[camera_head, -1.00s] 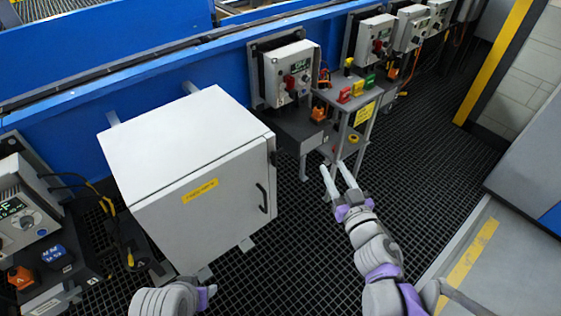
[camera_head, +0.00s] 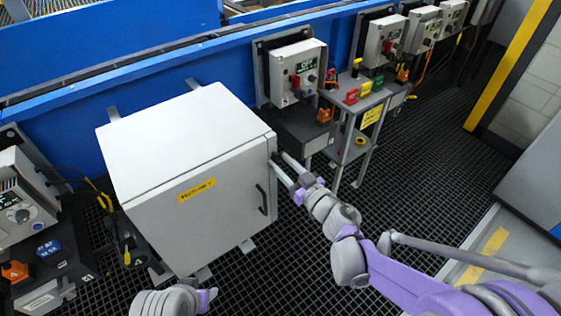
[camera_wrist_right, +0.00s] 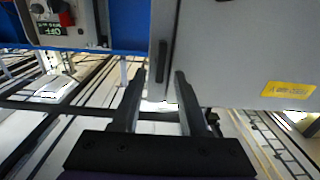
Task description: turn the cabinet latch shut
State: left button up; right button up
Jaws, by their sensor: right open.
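The white cabinet (camera_head: 170,140) stands against the blue conveyor side, its door (camera_head: 215,215) looking closed. The door carries a yellow label (camera_head: 197,190) and a dark handle (camera_head: 262,198). A small dark latch part (camera_head: 273,158) shows at the upper right edge, partly hidden by my fingers. My right gripper (camera_head: 279,160) is open, its fingertips at that edge. In the right wrist view, the open fingers (camera_wrist_right: 160,74) lie either side of a dark upright bar (camera_wrist_right: 162,62) on the cabinet; I cannot tell whether they touch it. The left gripper's fingers are not visible.
A small stand (camera_head: 352,105) with coloured blocks is close to the right of the gripper. Control boxes (camera_head: 298,72) line the blue conveyor (camera_head: 215,65). Black grating floor (camera_head: 300,265) in front of the cabinet is clear apart from my arms.

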jog(key=shift+w+a, duration=0.25)
jog(key=shift+w, duration=0.1)
jog(key=shift+c, duration=0.3)
grip_shut()
